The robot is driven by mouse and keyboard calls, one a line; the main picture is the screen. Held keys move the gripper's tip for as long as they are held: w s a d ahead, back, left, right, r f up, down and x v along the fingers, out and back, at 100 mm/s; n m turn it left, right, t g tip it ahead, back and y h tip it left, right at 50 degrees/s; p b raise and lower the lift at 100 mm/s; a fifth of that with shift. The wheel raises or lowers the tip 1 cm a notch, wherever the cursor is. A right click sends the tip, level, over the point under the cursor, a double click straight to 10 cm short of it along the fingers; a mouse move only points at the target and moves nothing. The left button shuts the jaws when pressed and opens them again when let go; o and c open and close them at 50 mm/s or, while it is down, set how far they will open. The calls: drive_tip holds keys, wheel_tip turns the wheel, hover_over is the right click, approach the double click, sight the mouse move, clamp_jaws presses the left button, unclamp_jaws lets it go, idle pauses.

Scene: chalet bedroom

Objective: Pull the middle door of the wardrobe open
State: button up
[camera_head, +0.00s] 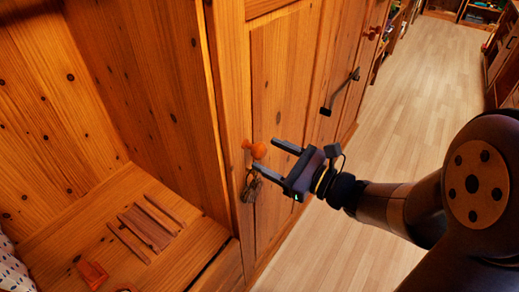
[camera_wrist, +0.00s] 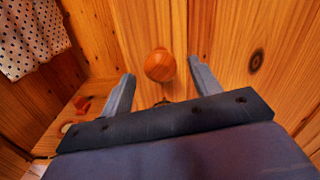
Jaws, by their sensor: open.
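The wardrobe has a pine door (camera_head: 277,75) with a round orange wooden knob (camera_head: 255,149) near its left edge, beside an open compartment. The door looks closed; I take it as the middle one. My gripper (camera_head: 267,156) is open, its two fingers pointing at the knob from the right. In the wrist view the knob (camera_wrist: 160,65) shows between and just beyond the fingertips (camera_wrist: 162,71), and no grip on it is visible. A dark key bunch (camera_head: 251,187) hangs below the knob, partly behind the lower finger.
The open compartment at left holds several wooden strips (camera_head: 146,226) and a small red-orange object (camera_head: 92,274). Spotted cloth (camera_wrist: 32,38) hangs at the wrist view's upper left. Farther right are a black bar handle (camera_head: 341,92) and a red knob (camera_head: 373,33). The floor (camera_head: 425,95) there is clear.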

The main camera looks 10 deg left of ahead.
sight(264, 153)
drive_tip(key=shift+x, duration=1.9)
clamp_jaws()
